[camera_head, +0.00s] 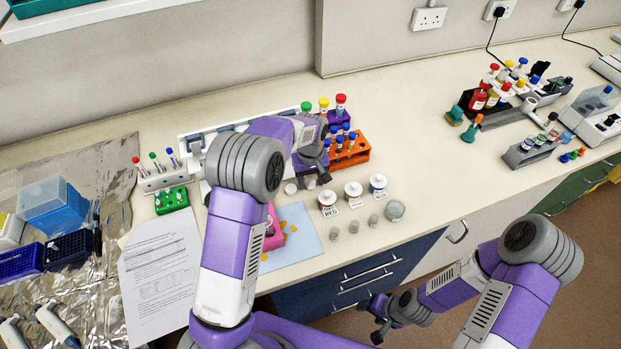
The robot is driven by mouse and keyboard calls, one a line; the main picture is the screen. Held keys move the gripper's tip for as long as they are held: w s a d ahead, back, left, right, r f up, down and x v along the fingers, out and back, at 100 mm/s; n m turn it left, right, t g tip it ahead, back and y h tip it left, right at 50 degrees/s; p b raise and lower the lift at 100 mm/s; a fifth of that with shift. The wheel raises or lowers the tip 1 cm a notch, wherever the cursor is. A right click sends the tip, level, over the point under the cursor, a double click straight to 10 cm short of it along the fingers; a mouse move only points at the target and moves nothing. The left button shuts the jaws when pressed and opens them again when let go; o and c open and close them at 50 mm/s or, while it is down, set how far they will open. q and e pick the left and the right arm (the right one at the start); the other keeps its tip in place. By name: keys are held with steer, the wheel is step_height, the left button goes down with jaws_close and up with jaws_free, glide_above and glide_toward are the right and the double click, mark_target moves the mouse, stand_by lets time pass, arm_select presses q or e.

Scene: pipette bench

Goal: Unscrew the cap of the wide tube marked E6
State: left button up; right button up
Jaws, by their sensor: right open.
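A purple rack (342,127) at the back middle holds wide tubes with a green cap (307,106), a yellow cap (324,103) and a red cap (341,99). An orange rack (355,157) in front holds several blue-capped tubes (346,128). The marking E6 is too small to read on any tube. My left gripper (315,172) is beside the orange rack's left end, pointing down; its fingers are partly hidden, and I cannot tell whether they hold anything. My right gripper (370,318) is open and empty, in front of the bench by the blue drawers.
White jars (327,199) and small vials stand in front of the orange rack. A small tube rack (158,178), a green rack (172,201) and a paper sheet (160,275) are at left. More racks and bottles (479,97) stand at right. The bench middle-right is clear.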

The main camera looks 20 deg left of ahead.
mark_target(311, 183)
arm_select(q)
steer(key=shift+r, duration=0.15)
steer(key=shift+r, duration=0.3)
step_height(311, 183, up, 12)
steer(key=shift+f+p, duration=0.25)
steer(key=shift+p, duration=0.8)
